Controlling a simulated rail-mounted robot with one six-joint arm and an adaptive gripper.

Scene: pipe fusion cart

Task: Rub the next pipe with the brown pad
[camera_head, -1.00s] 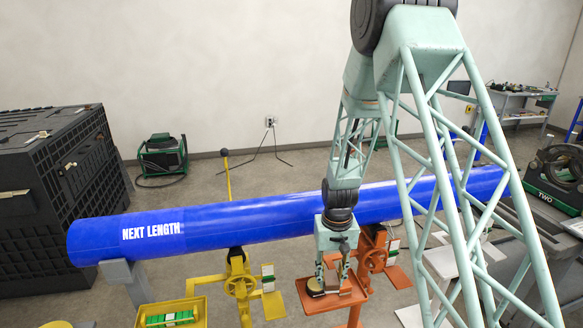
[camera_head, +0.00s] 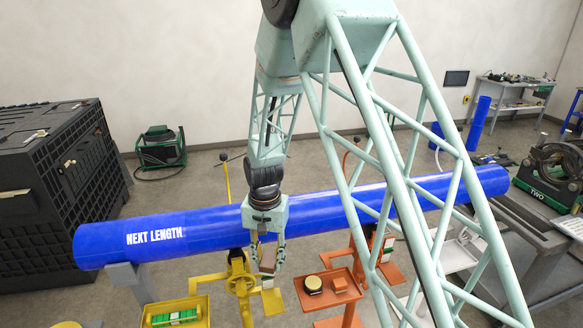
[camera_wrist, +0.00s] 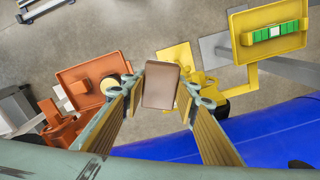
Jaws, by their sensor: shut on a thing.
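The blue pipe marked NEXT LENGTH (camera_head: 205,233) lies level across the stands and runs along the right edge of the wrist view's lower part (camera_wrist: 262,135). My gripper (camera_head: 266,268) is in front of the pipe, left of the orange tray. It is shut on the brown pad (camera_wrist: 161,86), which sits between the fingertips in the wrist view. The pad also shows as a small brown block in the head view (camera_head: 267,258). It looks apart from the pipe, though the exact gap is hard to judge.
A yellow stand with a handwheel (camera_head: 239,284) is below the pipe. A yellow tray (camera_head: 160,307) holds a green item. A black crate (camera_head: 50,200) stands left.

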